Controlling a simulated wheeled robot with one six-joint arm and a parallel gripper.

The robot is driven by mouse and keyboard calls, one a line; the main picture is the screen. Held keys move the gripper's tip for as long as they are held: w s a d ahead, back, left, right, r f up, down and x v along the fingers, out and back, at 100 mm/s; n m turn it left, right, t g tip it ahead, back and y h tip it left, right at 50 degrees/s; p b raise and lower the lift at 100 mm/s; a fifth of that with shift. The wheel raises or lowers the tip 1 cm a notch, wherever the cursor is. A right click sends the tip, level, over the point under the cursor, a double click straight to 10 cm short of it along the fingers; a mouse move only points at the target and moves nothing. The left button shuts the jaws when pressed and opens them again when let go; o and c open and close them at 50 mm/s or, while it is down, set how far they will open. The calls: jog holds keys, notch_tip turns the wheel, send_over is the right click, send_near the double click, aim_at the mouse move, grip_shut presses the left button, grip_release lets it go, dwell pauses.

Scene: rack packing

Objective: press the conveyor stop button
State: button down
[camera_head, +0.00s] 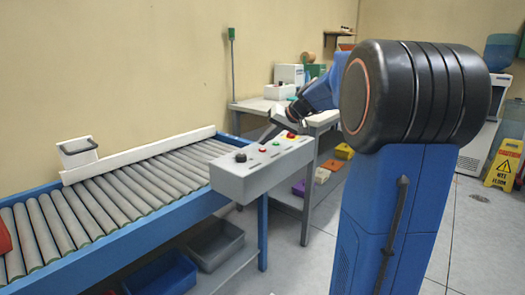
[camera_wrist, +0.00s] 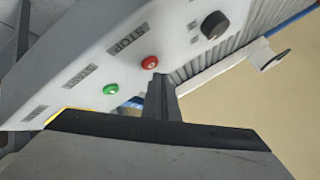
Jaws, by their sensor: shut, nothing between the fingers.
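The grey control box (camera_head: 246,178) stands at the right end of the conveyor. In the wrist view its panel (camera_wrist: 75,50) fills the upper left. The red stop button (camera_wrist: 149,62), by the label STOP, lies between a green button (camera_wrist: 110,90) and a black knob (camera_wrist: 213,25). The stop button also shows in the head view (camera_head: 263,149). My gripper (camera_wrist: 157,80) is shut and empty, its fingertips right beside the stop button in the wrist view. In the head view my gripper (camera_head: 268,134) is over the panel. I cannot tell whether it touches the button.
The blue-framed roller conveyor (camera_head: 130,195) runs to the left. A larger red button (camera_head: 290,135) sits at the box's far end. Behind is a workbench (camera_head: 322,119) with boxes on it. Grey and blue bins lie under the conveyor. The floor at right is clear near a yellow sign (camera_head: 504,165).

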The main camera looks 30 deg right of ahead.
aim_at(265, 150)
jog(key=shift+f, duration=0.1)
jog(key=shift+f, duration=0.35)
jog(key=shift+f, duration=0.35)
dwell(0.8)
jog(key=shift+r, duration=0.8)
jog(key=shift+r, duration=2.5)
